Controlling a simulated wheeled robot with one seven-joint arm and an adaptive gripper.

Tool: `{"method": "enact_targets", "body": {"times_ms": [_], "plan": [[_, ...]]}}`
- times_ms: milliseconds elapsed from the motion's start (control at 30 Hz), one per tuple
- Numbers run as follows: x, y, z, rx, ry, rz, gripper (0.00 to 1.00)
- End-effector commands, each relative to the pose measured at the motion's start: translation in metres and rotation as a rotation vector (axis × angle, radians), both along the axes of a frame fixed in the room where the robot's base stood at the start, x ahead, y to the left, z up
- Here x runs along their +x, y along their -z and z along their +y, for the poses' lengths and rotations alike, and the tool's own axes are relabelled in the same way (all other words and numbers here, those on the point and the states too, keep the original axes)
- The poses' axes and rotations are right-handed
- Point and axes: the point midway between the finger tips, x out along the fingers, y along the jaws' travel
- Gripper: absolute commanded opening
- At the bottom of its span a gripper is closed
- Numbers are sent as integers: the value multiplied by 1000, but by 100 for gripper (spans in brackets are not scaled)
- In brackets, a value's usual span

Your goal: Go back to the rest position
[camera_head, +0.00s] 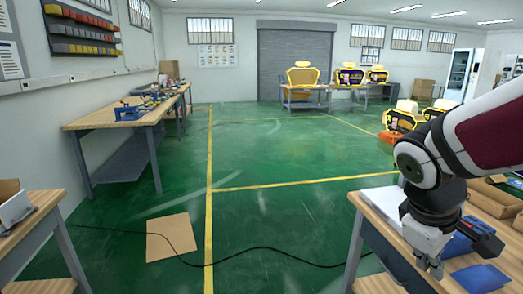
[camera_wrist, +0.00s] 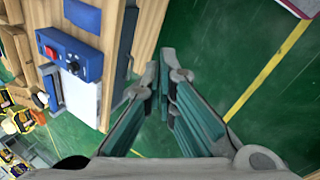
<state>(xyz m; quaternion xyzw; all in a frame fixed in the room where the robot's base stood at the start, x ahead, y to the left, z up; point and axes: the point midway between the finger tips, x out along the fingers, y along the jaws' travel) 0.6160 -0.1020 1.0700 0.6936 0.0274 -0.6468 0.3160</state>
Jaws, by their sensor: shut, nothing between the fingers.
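My gripper (camera_head: 432,262) hangs at the right of the head view, pointing down at the near end of the wooden workbench (camera_head: 385,213). In the wrist view my gripper (camera_wrist: 165,82) shows its two teal-padded fingers shut, with nothing between them. Green floor shows beyond the fingertips. A blue box with a red switch and a black knob (camera_wrist: 68,50) is to the left of the fingers, apart from them.
A tool-covered bench (camera_head: 105,118) stands at left. A cardboard sheet (camera_head: 171,237) and a black cable (camera_head: 270,248) lie on the floor. The middle floor is mostly clear.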

Motion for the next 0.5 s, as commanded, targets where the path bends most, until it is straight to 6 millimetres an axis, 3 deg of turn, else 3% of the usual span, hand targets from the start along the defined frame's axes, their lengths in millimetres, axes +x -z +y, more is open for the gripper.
{"method": "enact_targets", "body": {"times_ms": [33,200,400,500], "plan": [[-17,-16,8,42,46,-42,0],[-68,-48,40,201,197,-151,0],[-118,-72,76,380,339,-245,0],[-133,-78,88,443,379,-271,0]]}}
